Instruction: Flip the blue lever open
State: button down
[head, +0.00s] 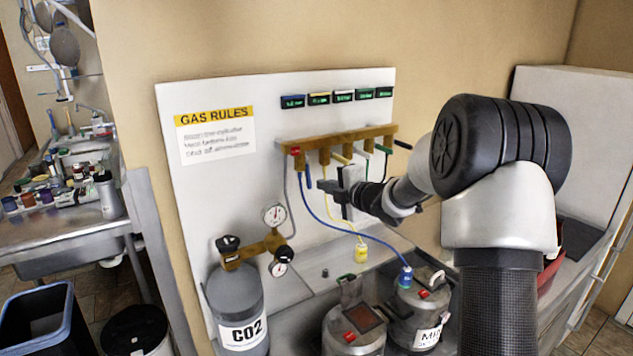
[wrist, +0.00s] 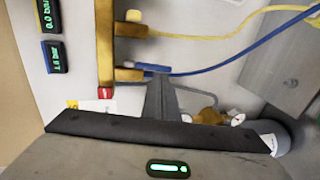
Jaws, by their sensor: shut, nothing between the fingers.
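The blue lever (wrist: 152,68) shows in the wrist view as a short blue bar at the end of a brass branch of the manifold, beside the start of the blue hose (wrist: 225,62). My gripper (wrist: 159,76) is shut and empty, its fingertips right at the lever; I cannot tell whether they touch it. In the head view my gripper (head: 322,185) is in front of the white panel, just below the brass manifold (head: 335,136), near the branch with the blue hose (head: 343,226). The lever's far end is partly hidden by the fingers in the wrist view.
Yellow, white, green and black levers line the manifold to the right. A CO2 cylinder (head: 236,297) with gauges stands at lower left. Metal kegs (head: 354,332) stand below. A yellow hose (head: 340,222) hangs near my gripper. A "GAS RULES" sign (head: 215,135) is on the panel.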

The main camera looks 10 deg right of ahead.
aim_at(310, 183)
jog(key=shift+p+x, duration=0.4)
jog(key=shift+x, duration=1.95)
jog(key=shift+f+b, duration=0.45)
jog(key=shift+b, duration=0.75)
jog(key=b, duration=0.2)
jog(key=t+b, duration=0.1)
jog(key=shift+w+f+b, duration=0.2)
jog(key=shift+f+b, duration=0.15)
jog(key=b, duration=0.2)
jog(key=t+b, duration=0.1)
jog(key=b, duration=0.2)
jog(key=shift+w+a+f+y, duration=0.15)
jog(key=shift+w+f+y, duration=0.1)
jog(key=shift+w+y, duration=0.05)
jog(key=b, duration=0.2)
jog(key=shift+w+a+r+t+b, duration=0.1)
jog(key=shift+w+r+t+b, duration=0.1)
jog(key=shift+t+b, duration=0.2)
jog(key=shift+r+y, duration=0.25)
jog(key=shift+y, duration=0.05)
jog(key=shift+s, duration=0.1)
